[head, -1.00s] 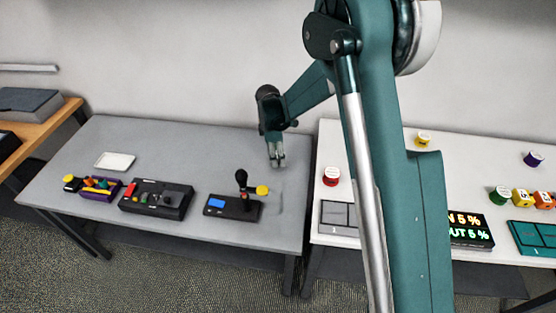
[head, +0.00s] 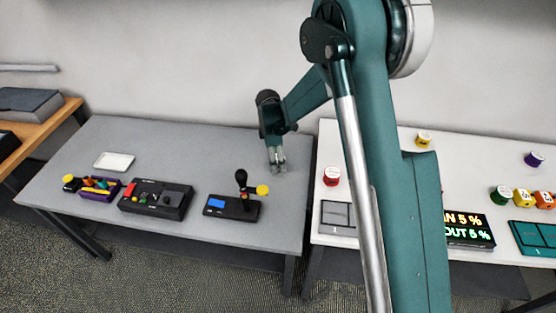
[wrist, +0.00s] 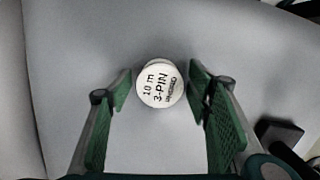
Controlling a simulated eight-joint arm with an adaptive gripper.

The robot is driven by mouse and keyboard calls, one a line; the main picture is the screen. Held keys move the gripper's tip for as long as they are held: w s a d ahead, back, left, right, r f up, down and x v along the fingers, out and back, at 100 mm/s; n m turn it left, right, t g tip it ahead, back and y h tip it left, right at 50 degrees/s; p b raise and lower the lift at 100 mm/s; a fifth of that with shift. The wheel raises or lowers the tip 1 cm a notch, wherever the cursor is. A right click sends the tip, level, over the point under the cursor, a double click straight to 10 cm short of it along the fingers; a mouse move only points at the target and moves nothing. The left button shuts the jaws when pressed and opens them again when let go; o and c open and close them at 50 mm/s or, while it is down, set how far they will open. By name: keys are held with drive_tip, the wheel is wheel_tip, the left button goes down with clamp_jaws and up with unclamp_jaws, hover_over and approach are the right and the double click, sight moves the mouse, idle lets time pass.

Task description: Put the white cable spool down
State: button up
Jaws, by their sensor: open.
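The white cable spool (wrist: 160,85) shows in the wrist view with its round labelled top facing me, reading 10 m and 3-PIN. It is over the grey table (wrist: 75,60), between the fingertips of my gripper (wrist: 160,90). The green-padded fingers are apart, with a visible gap on each side of the spool. In the head view my gripper (head: 277,166) points down at the right end of the grey table (head: 150,140). The spool cannot be made out clearly there.
A black joystick box (head: 232,208) stands left of and nearer than my gripper. A black control box (head: 155,199), a purple tray (head: 100,195) and a white dish (head: 114,161) lie farther left. A white table (head: 390,150) with a red spool (head: 331,176) stands to the right.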

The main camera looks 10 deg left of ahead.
wheel_tip(320, 180, up, 12)
drive_tip(key=a+p, duration=0.1)
drive_tip(key=p, duration=0.1)
drive_tip(key=shift+s+a, duration=0.15)
drive_tip(key=shift+a, duration=0.05)
idle(0.5)
drive_tip(key=shift+r, duration=0.1)
idle(0.6)
drive_tip(key=s+d+r+m+t+y, duration=0.1)
drive_tip(key=s+d+r+m, duration=0.5)
drive_tip(key=d+r, duration=0.45)
drive_tip(key=s+d+r+m+t+y, duration=0.1)
drive_tip(key=s+d+r+m+t, duration=0.15)
drive_tip(key=s+d+r, duration=0.65)
drive_tip(key=s+d+r+m+t, duration=0.1)
drive_tip(key=s+d+m, duration=0.5)
drive_tip(key=s, duration=0.5)
drive_tip(key=s+d+m+t, duration=0.2)
drive_tip(key=s+d+m, duration=0.3)
drive_tip(key=s+d, duration=0.6)
drive_tip(key=shift+r+m+h, duration=0.3)
drive_tip(key=shift+r+m, duration=0.05)
drive_tip(key=shift+r, duration=0.05)
